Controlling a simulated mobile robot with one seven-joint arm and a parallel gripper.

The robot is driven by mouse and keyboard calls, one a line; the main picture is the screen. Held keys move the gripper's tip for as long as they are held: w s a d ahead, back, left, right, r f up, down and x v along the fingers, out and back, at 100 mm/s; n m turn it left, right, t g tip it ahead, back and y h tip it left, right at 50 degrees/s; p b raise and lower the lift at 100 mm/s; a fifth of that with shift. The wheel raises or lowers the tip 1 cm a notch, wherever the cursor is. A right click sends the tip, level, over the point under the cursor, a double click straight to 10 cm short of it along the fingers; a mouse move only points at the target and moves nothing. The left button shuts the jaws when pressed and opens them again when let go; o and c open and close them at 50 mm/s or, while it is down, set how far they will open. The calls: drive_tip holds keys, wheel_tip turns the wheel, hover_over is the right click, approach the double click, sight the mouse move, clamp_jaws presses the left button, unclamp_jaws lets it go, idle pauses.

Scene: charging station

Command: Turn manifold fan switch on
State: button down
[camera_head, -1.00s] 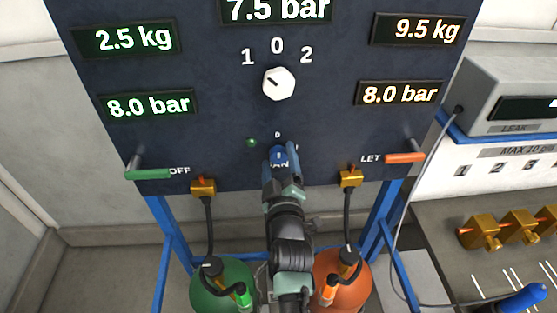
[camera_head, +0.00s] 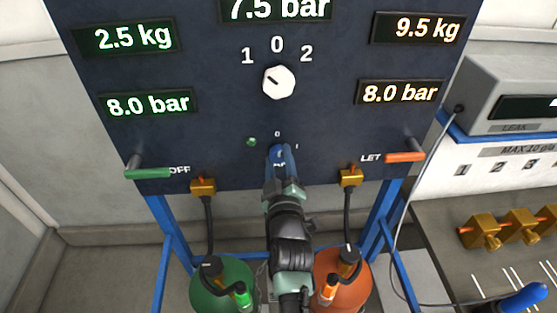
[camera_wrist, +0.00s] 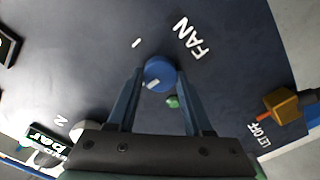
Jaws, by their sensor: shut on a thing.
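The fan switch is a round blue knob with a white mark. It sits low on the dark panel, beneath the "0" label in the head view, with "I" to its right. In the wrist view the knob (camera_wrist: 159,72) is between the two blue fingers of my gripper (camera_wrist: 160,76). Its white mark points down and slightly left there, away from the "FAN" lettering (camera_wrist: 192,39). In the head view my gripper (camera_head: 280,152) covers most of the knob and part of the lettering. My gripper is shut on the knob.
A small green lamp (camera_head: 251,142) is left of the switch. A white selector knob (camera_head: 278,83) is above. A green handle (camera_head: 148,174) and an orange handle (camera_head: 405,157) stick out at the sides. Brass fittings (camera_head: 203,187) with hoses sit at the panel's lower edge.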

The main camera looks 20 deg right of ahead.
drive_tip(key=m+b, duration=0.1)
drive_tip(key=m, duration=0.3)
drive_tip(key=shift+m, duration=0.4)
drive_tip(key=m, duration=0.9)
drive_tip(key=shift+d, duration=0.1)
drive_tip(key=shift+m, duration=1.8)
drive_tip(key=shift+c, duration=1.5)
unclamp_jaws()
drive_tip(key=shift+d, duration=0.1)
drive_tip(key=p+v, duration=0.3)
drive_tip(key=v, duration=1)
